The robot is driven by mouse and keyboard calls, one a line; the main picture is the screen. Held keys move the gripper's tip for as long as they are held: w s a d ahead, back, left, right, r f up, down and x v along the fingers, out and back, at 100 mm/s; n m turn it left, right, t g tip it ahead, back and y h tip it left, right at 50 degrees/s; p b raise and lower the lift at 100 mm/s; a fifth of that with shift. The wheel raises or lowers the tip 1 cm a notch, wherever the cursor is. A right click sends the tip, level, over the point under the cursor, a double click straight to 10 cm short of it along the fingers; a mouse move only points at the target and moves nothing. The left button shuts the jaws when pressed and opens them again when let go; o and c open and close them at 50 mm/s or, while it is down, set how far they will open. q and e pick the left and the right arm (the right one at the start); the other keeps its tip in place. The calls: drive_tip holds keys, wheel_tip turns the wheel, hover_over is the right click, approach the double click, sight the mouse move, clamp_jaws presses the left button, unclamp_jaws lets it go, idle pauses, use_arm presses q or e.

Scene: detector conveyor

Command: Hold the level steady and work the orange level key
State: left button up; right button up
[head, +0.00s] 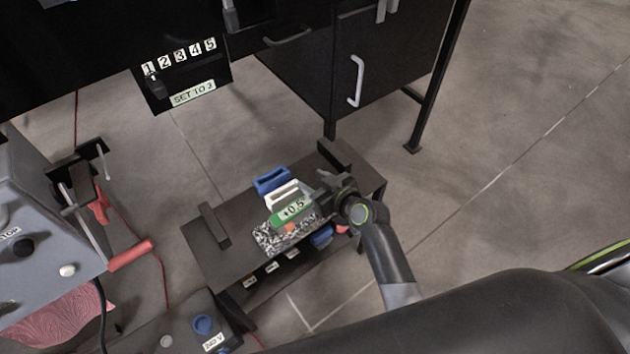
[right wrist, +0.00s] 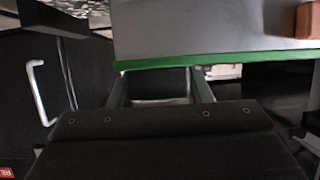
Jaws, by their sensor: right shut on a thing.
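The level (head: 278,219) is a green-edged block reading "+0.5", at the speckled plate (head: 285,243) on a small dark table in the head view. The small orange key (head: 291,228) shows on the level, below the reading. My right gripper (head: 324,190) reaches in from the right and is shut on the level's right end; the arm's wrist partly hides the contact. In the right wrist view the level's grey face with its green edge (right wrist: 215,60) crosses above and between the fingers (right wrist: 160,88). An orange block, likely the key (right wrist: 308,20), shows at top right. My left gripper is not in view.
Blue and white slotted blocks (head: 272,180) stand just behind the level. The small dark table (head: 215,258) has a raised bar at left and right. A grey box (head: 40,240) with knobs and red cables stands left. A numbered switch panel (head: 180,70) hangs behind.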

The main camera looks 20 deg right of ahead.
idle(0.4)
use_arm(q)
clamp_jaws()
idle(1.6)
